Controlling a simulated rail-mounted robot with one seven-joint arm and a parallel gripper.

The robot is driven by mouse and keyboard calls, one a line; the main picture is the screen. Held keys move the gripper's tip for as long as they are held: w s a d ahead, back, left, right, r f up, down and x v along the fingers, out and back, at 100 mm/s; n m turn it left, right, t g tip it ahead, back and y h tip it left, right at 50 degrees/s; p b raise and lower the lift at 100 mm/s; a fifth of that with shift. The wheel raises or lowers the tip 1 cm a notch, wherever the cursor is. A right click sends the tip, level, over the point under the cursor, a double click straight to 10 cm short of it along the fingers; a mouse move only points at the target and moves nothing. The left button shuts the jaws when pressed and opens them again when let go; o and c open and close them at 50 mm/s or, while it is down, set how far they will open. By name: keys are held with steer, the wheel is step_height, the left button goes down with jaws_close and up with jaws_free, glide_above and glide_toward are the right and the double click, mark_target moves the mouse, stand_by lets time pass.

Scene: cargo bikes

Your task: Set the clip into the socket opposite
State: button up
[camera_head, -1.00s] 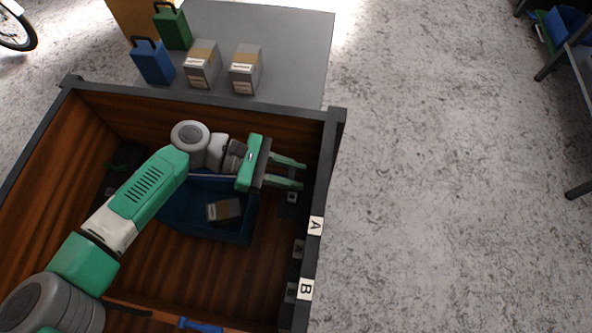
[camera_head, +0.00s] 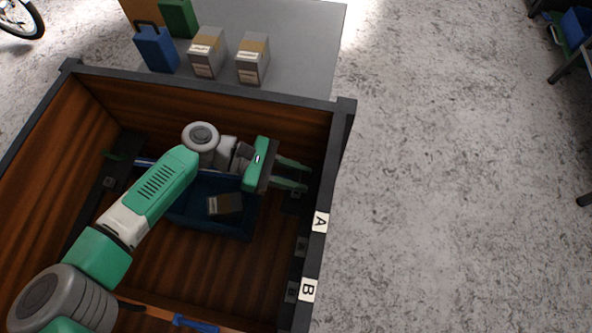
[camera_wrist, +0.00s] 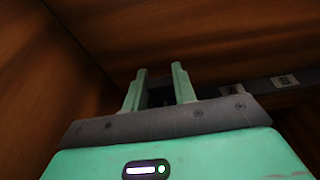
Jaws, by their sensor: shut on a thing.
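My gripper (camera_head: 305,178) is inside the wooden cargo box, close to its right wall, with its green fingers pointing at that wall. In the wrist view, my gripper (camera_wrist: 159,78) is shut on a small dark piece (camera_wrist: 160,97), likely the clip, mostly hidden between the fingers. A dark rail along the right wall carries socket-like fittings: one (camera_head: 295,194) just below the fingers, others (camera_head: 301,246) (camera_head: 292,291) lower down. A similar dark rail (camera_head: 112,178) with a green piece (camera_head: 118,155) lies at the left wall. I cannot tell whether the clip touches a socket.
A blue bin (camera_head: 185,213) holding a grey box (camera_head: 224,204) stands under my arm. The box's dark rim (camera_head: 345,125) carries label A (camera_head: 320,222) and label B (camera_head: 308,290). A blue-handled tool (camera_head: 195,323) lies at the front. Cartons (camera_head: 253,62) stand on a grey surface behind.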

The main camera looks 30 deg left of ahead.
steer(key=shift+f+b, duration=1.35)
steer(key=shift+f, duration=0.1)
steer(key=shift+f+b, duration=1.1)
steer(key=shift+b, duration=0.4)
steer(key=o, duration=1.1)
steer(key=shift+c, duration=0.2)
steer(key=v, duration=0.8)
steer(key=shift+p, duration=0.45)
